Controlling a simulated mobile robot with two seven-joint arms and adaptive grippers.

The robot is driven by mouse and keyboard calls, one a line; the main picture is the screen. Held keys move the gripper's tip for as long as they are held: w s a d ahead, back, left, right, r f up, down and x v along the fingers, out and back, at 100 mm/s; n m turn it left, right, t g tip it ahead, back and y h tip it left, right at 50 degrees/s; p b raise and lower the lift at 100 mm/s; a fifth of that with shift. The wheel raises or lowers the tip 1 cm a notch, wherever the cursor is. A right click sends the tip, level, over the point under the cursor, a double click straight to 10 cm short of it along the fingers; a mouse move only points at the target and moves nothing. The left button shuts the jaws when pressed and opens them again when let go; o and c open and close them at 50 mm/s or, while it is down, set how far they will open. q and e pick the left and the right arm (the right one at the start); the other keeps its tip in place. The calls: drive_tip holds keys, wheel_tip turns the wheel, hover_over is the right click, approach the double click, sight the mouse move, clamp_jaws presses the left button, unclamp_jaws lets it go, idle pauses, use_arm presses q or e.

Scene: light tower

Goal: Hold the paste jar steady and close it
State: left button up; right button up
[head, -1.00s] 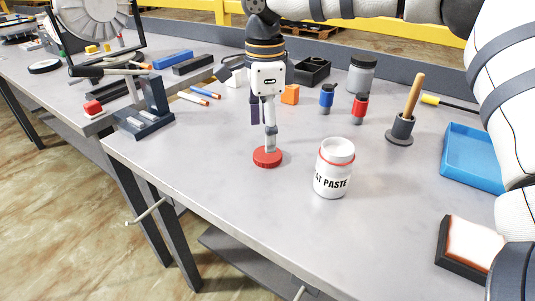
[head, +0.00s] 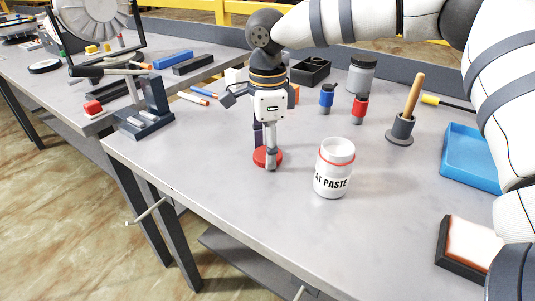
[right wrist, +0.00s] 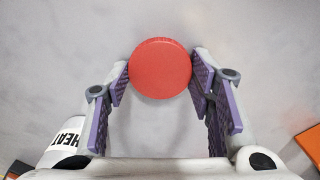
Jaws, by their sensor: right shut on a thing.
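The white paste jar (head: 333,172) stands upright and open on the bench, with a red ring near its neck. Its label side also shows at the lower left of the right wrist view (right wrist: 68,138). The round red lid (head: 262,161) lies on the bench to the left of the jar. In the right wrist view the lid (right wrist: 160,66) sits between the fingertips. My right gripper (head: 265,157) is shut on the lid, low at the bench top. The jar is apart from the gripper. My left gripper is in neither view.
A blue tray (head: 472,158) and a dark-framed pad (head: 466,246) are at the right. The bench front is clear.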

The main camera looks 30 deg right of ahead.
drive_tip(key=shift+r, duration=0.5)
wheel_tip(320, 180, up, 3)
drive_tip(key=shift+s+a+r, duration=0.1)
drive_tip(key=shift+s+a, duration=0.05)
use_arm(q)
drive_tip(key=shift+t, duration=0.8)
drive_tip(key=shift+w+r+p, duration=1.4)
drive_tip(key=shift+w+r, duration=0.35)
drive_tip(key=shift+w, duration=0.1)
use_arm(e)
drive_tip(key=s+a+r, duration=0.8)
drive_tip(key=s+r, duration=0.1)
drive_tip(key=s, duration=0.1)
drive_tip(key=shift+s+a, duration=0.3)
